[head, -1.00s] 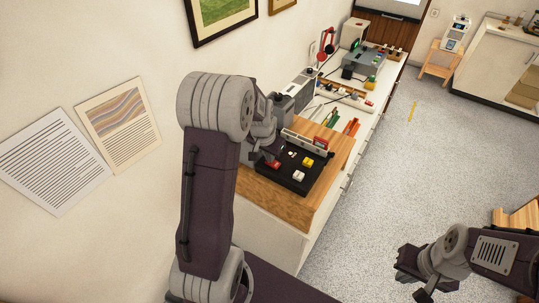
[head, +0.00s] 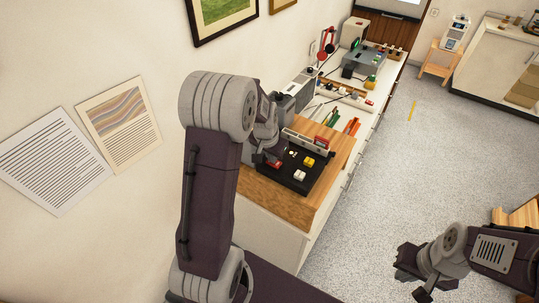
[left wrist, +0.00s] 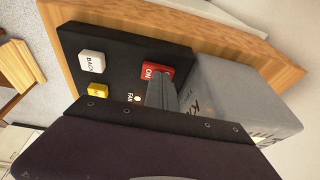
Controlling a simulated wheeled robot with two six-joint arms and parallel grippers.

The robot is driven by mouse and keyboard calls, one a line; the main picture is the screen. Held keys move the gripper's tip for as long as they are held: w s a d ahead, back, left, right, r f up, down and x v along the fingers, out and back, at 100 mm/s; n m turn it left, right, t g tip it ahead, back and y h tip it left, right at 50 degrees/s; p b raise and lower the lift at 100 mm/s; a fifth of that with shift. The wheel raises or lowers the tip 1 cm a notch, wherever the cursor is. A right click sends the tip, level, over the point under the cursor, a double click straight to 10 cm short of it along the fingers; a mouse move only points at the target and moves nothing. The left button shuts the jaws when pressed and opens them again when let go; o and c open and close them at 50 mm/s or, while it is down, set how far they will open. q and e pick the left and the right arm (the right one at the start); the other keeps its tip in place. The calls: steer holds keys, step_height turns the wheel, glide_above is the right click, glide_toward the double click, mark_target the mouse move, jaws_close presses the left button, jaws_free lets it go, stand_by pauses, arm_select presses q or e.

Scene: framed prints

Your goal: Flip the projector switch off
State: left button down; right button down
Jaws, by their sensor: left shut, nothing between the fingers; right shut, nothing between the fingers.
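A black control panel (head: 296,179) lies on the wooden top of the counter. In the left wrist view the panel (left wrist: 122,58) carries a red switch (left wrist: 154,70) marked ON, a white button (left wrist: 92,62) marked BACK, a yellow button (left wrist: 98,91) and a small knob marked FAN. No projector label is readable. My left gripper (left wrist: 160,92) is shut and empty, its tip right beside the red switch; whether it touches is unclear. In the head view the left gripper is mostly hidden by my own arm. My right gripper (head: 408,284) is shut and empty over the floor.
Pens, red headphones (head: 326,43) and a grey device (head: 364,60) crowd the counter further back. Framed prints hang on the left wall. The floor (head: 400,170) to the right is open.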

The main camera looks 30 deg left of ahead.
arm_select(q)
steer(key=shift+d, duration=0.4)
steer(key=shift+r, duration=0.1)
steer(key=r+p, duration=0.5)
steer(key=shift+w+d, duration=0.15)
steer(key=shift+w, duration=0.05)
steer(key=shift+s+r+b, duration=0.3)
steer(key=shift+s+b, duration=0.1)
steer(key=shift+b, duration=0.4)
steer(key=v, duration=0.8)
steer(key=shift+s+b, duration=0.2)
steer(key=shift+b, duration=0.1)
steer(key=shift+r, duration=0.1)
